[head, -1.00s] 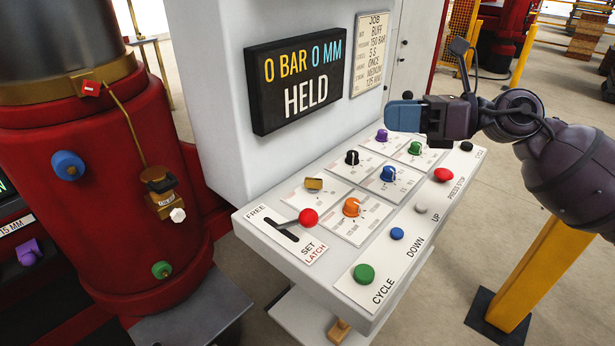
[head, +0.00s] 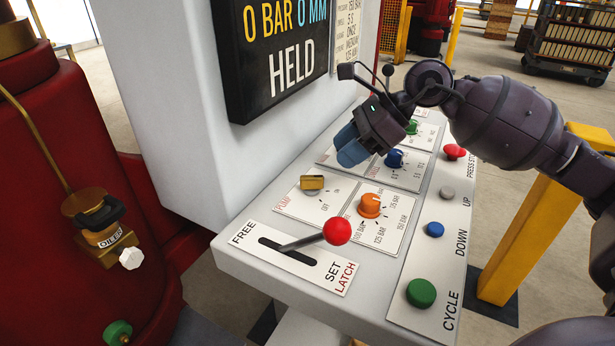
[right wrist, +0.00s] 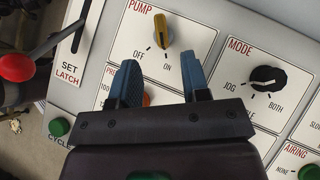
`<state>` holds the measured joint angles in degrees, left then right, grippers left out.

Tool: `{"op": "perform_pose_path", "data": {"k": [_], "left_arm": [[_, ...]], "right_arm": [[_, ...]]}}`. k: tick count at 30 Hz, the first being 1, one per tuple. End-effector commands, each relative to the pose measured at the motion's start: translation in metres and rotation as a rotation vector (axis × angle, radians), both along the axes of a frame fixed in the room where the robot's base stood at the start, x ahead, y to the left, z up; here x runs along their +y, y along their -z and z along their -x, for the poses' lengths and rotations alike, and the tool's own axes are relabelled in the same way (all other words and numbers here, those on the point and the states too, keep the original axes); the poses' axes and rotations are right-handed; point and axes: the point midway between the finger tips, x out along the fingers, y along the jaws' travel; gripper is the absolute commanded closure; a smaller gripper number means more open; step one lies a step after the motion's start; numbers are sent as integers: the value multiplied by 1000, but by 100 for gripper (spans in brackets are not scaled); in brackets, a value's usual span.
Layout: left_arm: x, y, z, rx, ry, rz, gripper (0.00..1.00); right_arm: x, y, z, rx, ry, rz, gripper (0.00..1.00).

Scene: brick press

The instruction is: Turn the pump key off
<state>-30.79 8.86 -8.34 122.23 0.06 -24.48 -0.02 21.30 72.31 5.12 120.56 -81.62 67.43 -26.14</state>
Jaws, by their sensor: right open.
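The pump key (head: 312,183) is a small brass-yellow key on the white PUMP plate of the sloping control panel. It also shows in the right wrist view (right wrist: 161,33), where its near end points toward the ON mark rather than OFF. My right gripper (head: 350,146) has blue fingers and is above the panel, up and to the right of the key in the head view. In the right wrist view its fingers (right wrist: 157,72) are apart and empty, with the key beyond the gap between their tips. My left gripper is not in view.
An orange knob (head: 370,205) sits just right of the key. A red-balled lever (head: 337,231) stands in front of it. The MODE knob (right wrist: 268,78) is close by in the wrist view. The display (head: 285,55) reads 0 BAR, 0 MM, HELD.

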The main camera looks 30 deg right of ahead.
Motion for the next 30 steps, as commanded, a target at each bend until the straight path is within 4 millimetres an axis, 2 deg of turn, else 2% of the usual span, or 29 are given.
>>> {"op": "perform_pose_path", "data": {"k": [1, 6, 13, 19, 28, 30], "left_arm": [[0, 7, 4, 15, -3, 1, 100], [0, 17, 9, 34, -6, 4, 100], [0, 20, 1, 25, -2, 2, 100], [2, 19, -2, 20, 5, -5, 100], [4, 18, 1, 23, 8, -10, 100], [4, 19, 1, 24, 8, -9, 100]], "right_arm": [[6, 10, -4, 4, -4, -2, 57], [25, 32, -14, 5, -4, -4, 57], [45, 54, -25, 5, -2, -4, 57], [52, 61, -29, 2, -1, -2, 57], [53, 61, -30, 2, -1, -2, 57], [53, 61, -30, 2, -1, -2, 67]]}}
